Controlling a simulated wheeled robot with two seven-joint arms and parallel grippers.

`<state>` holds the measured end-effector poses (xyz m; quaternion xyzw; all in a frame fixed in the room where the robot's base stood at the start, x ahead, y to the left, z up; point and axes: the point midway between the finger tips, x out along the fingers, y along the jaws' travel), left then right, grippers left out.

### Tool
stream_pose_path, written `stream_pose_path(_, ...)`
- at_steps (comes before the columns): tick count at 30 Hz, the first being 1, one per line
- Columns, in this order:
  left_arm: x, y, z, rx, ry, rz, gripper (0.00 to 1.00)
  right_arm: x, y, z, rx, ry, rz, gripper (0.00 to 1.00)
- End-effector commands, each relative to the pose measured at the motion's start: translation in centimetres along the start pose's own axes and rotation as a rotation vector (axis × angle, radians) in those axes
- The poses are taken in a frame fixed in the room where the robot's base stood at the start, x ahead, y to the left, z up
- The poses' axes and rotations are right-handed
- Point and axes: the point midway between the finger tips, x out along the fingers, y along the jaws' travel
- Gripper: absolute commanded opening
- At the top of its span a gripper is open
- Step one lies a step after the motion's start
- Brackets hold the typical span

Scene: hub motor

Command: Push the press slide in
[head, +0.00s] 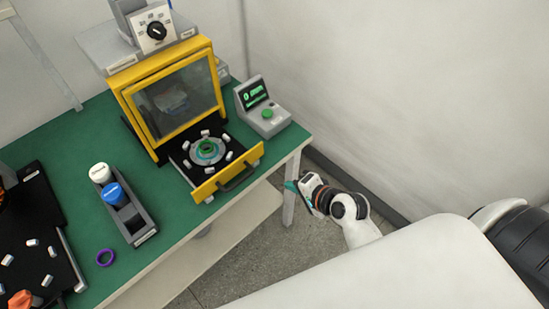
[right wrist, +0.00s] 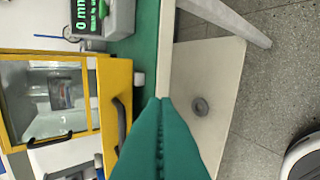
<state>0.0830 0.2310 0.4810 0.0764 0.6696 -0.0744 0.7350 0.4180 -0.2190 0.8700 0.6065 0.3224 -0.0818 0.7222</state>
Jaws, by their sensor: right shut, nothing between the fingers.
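The press (head: 165,100) is a yellow frame with a clear window at the back of the green table. Its slide (head: 178,158) is out in front, a black plate with a yellow front panel (head: 245,160) and a dark handle (head: 237,178). On the plate sits a round part with a green ring (head: 207,147), with several white pegs around it. My right gripper (head: 291,186) is shut and empty, right of the slide's front and apart from it. In the right wrist view its teal fingers (right wrist: 160,103) are together, beside the slide's handle (right wrist: 119,122). My left gripper is not in view.
A grey box with a green display (head: 258,95) and green button stands right of the press. Floor is clear before the table's right edge.

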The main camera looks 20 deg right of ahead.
Motion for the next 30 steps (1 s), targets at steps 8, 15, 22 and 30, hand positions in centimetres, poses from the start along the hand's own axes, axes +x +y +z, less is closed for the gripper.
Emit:
stream_pose_path(8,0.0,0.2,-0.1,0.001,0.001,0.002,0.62,-1.8,4.0,0.3,0.07,0.01,0.08,0.0)
stream_pose_path(15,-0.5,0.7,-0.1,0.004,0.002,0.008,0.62,2.3,4.5,0.3,0.069,0.01,0.08,0.0)
stream_pose_path(22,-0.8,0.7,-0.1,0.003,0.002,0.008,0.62,7.2,4.8,0.3,0.066,0.009,0.079,0.0)
stream_pose_path(30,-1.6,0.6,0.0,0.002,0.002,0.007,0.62,10.3,6.7,0.4,0.063,0.007,0.079,0.0)
